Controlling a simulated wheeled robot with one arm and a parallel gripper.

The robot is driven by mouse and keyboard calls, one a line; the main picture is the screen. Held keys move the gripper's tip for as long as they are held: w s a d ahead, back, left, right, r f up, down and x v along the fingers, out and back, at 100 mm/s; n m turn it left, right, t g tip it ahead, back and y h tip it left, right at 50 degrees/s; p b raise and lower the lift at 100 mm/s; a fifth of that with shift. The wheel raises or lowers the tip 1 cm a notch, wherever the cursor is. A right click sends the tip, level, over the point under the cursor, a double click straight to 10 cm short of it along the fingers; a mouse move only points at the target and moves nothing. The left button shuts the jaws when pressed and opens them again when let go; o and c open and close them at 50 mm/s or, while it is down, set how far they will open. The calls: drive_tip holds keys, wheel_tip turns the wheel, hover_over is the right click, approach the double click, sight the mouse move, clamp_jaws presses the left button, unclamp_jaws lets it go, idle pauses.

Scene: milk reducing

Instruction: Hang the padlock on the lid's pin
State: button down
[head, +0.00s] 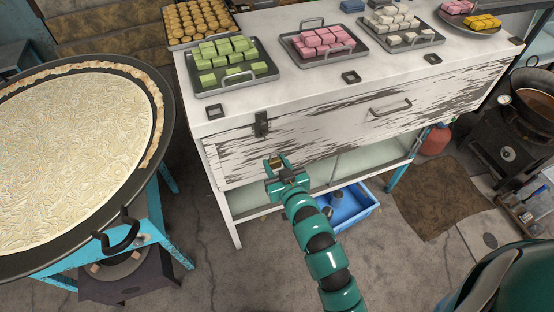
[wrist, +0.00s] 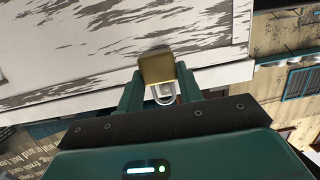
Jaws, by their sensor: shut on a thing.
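The padlock (head: 276,160) has a brass-coloured body and is held in my gripper (head: 278,172), in front of the white counter's front face. In the wrist view the padlock body (wrist: 156,68) sits between the tips of my gripper (wrist: 160,84), with its silver shackle (wrist: 164,96) on the side towards the palm. My gripper is shut on the padlock. A dark metal latch (head: 262,124) is fixed at the counter's top front edge, above and slightly left of the padlock and apart from it. I cannot make out a separate pin on it.
The worn white counter (head: 227,115) carries trays of green (head: 250,84) and pink sweets (head: 294,50). A drawer handle (head: 390,108) sticks out to the right. A blue crate (head: 365,205) stands below. A large round pan (head: 165,110) is at the left.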

sight(262, 137)
drive_tip(key=shift+r+p+x, duration=0.15)
drive_tip(key=shift+p+x, duration=0.3)
drive_tip(key=shift+x, duration=1.55)
drive_tip(key=shift+r+p+x, duration=0.15)
drive_tip(key=shift+p+x, duration=0.25)
drive_tip(key=shift+x, duration=1.65)
drive_tip(key=shift+w+f+b, duration=0.55)
drive_tip(key=shift+w+b, duration=0.05)
drive_tip(key=shift+b, duration=0.5)
drive_tip(key=c, duration=0.9)
unclamp_jaws()
drive_tip(key=shift+o, duration=0.2)
